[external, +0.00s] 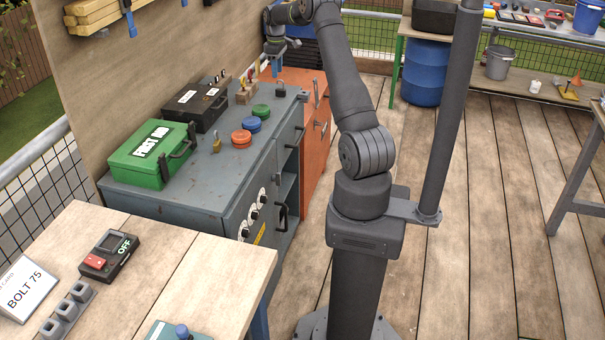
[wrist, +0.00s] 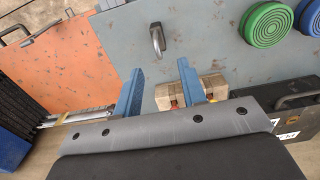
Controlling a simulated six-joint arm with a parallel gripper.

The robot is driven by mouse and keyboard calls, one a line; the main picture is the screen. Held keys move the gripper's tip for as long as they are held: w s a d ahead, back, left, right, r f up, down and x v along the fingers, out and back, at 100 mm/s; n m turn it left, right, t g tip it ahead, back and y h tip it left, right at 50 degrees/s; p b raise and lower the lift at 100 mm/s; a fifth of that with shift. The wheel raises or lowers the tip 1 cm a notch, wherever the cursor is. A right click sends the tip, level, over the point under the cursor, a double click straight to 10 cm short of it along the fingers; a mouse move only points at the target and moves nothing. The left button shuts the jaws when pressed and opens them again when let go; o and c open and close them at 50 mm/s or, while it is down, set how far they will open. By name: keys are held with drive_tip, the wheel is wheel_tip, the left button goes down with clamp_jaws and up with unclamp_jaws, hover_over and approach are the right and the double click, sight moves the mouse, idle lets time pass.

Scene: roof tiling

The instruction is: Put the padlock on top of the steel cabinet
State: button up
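A second, brass-coloured padlock (external: 217,144) is on the same top, beside the first-aid box. My gripper (external: 268,66) is over the far end of the cabinet. In the wrist view its two blue fingers (wrist: 160,68) are apart with nothing held between them. The padlock lies ahead of the gap, not between the fingers.
A wooden block with tools (external: 245,93) stands close by, partly behind one finger. Green, blue (external: 251,124) and orange round pieces, a black case (external: 195,105) and a green first-aid box (external: 153,153) share the top. An orange cabinet (external: 313,140) adjoins.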

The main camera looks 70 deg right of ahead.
wheel_tip(320, 180, up, 4)
hover_over(281, 93)
drive_tip(key=w, duration=0.2)
drive_tip(key=shift+s+d+r, duration=0.1)
drive_tip(key=shift+s+d, duration=0.15)
drive_tip(key=shift+d, duration=0.2)
wheel_tip(281, 93, down, 12)
drive_tip(key=shift+r, duration=1.65)
